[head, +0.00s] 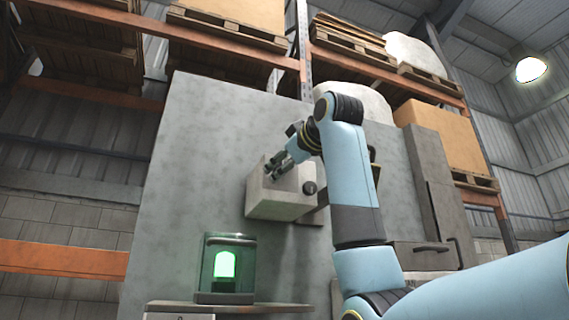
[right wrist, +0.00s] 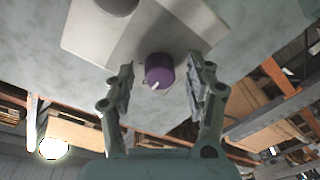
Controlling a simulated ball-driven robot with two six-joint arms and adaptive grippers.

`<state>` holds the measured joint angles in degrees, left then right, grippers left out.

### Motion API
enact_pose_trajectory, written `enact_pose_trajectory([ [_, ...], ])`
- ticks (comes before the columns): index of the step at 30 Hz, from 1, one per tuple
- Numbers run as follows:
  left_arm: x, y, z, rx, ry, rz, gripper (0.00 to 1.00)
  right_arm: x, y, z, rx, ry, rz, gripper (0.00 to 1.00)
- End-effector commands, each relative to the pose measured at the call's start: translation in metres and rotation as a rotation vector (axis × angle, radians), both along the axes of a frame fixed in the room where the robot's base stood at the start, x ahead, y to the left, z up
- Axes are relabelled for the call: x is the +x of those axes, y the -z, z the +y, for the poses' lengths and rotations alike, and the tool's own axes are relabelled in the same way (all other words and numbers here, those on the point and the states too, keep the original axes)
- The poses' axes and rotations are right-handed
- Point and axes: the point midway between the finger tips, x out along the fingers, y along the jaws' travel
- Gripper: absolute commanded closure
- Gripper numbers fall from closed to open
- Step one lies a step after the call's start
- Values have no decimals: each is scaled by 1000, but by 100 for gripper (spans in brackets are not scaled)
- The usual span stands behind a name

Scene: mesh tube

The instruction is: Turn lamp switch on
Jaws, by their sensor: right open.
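A pale grey box (head: 270,205) is fixed to the large grey panel. It carries a dark round knob (head: 309,188) on the face towards the right. In the right wrist view a purple knob (right wrist: 160,68) with a white pointer mark stands out from the pale box plate (right wrist: 90,38). My right gripper (head: 279,165) is at the box's upper part. In the right wrist view the right gripper (right wrist: 161,75) is open, with one finger on each side of the purple knob and visible gaps to it. My left gripper is out of view.
A glass-fronted case (head: 206,268) with a glowing green shape stands on a shelf (head: 280,308) below the box. A grey cabinet (head: 432,190) is at the right. Orange racks with pallets and crates are behind. A lit ceiling light (head: 530,69) hangs at upper right.

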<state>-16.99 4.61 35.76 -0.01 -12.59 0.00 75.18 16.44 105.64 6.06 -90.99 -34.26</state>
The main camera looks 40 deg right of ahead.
Motion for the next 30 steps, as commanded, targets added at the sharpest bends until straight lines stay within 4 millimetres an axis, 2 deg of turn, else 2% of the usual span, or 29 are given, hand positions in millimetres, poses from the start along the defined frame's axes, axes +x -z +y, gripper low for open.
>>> enact_pose_trajectory([
  [2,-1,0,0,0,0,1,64,0,0,0,0,0,0,51],
  [13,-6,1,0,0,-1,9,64,0,0,0,0,-1,1,100],
  [23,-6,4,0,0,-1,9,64,0,0,0,41,-1,-10,100],
  [30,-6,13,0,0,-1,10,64,0,2,0,179,0,-43,100],
])
